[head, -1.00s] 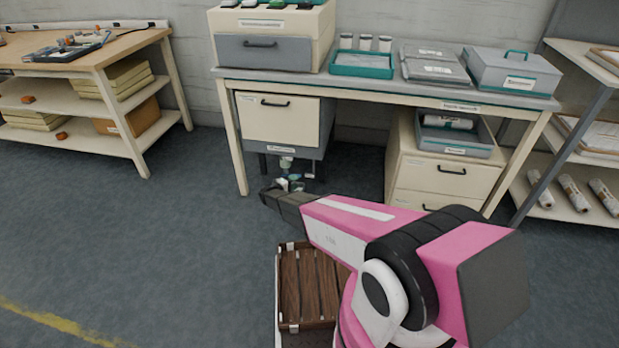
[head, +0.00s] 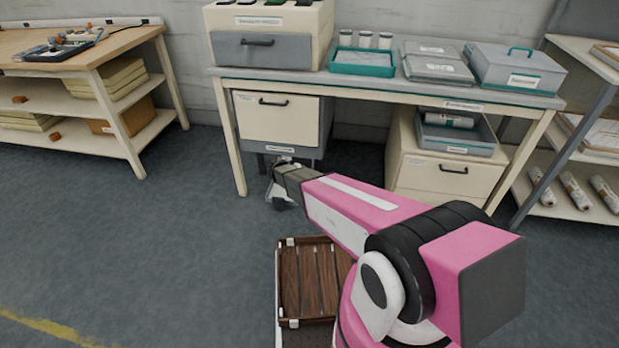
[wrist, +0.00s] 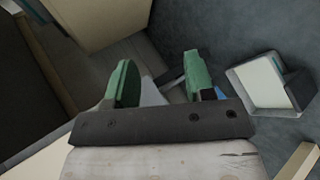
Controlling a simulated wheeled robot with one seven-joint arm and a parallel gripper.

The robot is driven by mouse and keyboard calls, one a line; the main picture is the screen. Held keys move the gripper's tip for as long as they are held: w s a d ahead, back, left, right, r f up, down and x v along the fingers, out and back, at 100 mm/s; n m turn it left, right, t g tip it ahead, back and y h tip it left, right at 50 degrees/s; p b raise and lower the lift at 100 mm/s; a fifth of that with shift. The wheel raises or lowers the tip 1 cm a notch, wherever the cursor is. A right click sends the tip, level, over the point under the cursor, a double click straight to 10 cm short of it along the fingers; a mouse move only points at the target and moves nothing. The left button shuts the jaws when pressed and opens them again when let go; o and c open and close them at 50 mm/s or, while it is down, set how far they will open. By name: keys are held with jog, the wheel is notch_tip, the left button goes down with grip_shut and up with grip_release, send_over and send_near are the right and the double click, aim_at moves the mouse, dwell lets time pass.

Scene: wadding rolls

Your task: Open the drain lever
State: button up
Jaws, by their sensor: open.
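I cannot make out the drain lever for sure in either view. My gripper (head: 281,194) is at the lower front of the cream cabinet (head: 277,119) under the desk, and my wrist hides what lies behind it. In the wrist view my gripper (wrist: 160,82) has its two green fingers apart. A short dark grey bar (wrist: 171,76) and a pale bluish piece (wrist: 151,92) show in or beyond the gap. I cannot tell whether either is the lever or touches a finger. A cream panel (wrist: 103,20) stands close above the left finger.
The desk (head: 390,90) spans above the cabinet, with its front leg (head: 229,140) left of my gripper. A second drawer unit (head: 440,172) stands to the right. A slatted wooden crate (head: 308,280) is near my arm. A pale framed object (wrist: 265,84) shows right of the fingers. Floor at left is clear.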

jog(key=shift+s+d+r+m+g+y, duration=0.15)
jog(key=shift+s+r+g+y, duration=0.15)
jog(key=shift+s+r, duration=0.4)
jog(key=shift+s+d+r+m+g+y, duration=0.15)
jog(key=shift+s+r+g+y, duration=0.15)
jog(key=shift+s+r, duration=0.35)
jog(key=shift+f, duration=0.1)
